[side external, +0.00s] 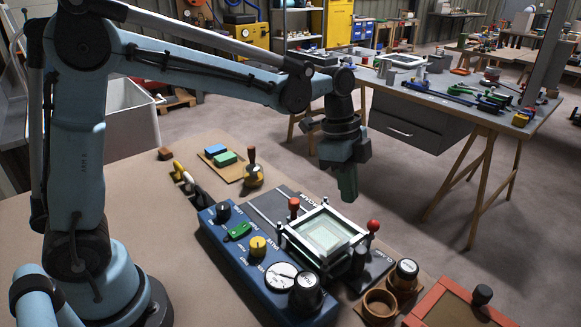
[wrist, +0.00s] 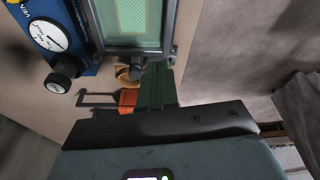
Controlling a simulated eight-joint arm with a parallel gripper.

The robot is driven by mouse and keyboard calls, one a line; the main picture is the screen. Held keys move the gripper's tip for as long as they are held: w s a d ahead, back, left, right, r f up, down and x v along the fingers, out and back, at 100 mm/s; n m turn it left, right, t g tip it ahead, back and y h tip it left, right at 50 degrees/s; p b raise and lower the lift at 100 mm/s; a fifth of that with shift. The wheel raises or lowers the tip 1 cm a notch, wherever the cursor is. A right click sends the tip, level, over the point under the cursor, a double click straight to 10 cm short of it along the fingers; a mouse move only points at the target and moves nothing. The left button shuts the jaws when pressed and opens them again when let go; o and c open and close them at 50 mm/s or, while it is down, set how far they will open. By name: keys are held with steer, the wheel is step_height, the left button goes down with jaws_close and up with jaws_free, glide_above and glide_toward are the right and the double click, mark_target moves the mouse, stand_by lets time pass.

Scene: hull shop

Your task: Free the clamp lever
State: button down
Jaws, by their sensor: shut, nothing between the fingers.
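A pale square frame (side external: 326,238) with a greenish pane stands on the dark right part of the blue panel. A lever with a red ball knob (side external: 373,226) stands at the frame's right corner, and a red-handled lever (side external: 293,204) stands at its far left. My gripper (side external: 348,194), with green fingers, is shut and empty in the air above and behind the frame, apart from both levers. In the wrist view the shut fingers (wrist: 158,84) lie just below the frame's edge (wrist: 138,45). No red knob is clear there.
The blue panel (side external: 250,262) carries dials, a yellow knob and a green switch. A black-topped jar (side external: 403,275), a brown ring (side external: 379,304) and an orange-framed tray (side external: 460,308) stand at the right. A stamp (side external: 252,172) stands behind the panel. The near-left tabletop is bare.

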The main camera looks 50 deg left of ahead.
steer(key=v, duration=0.9)
steer(key=shift+d, duration=0.1)
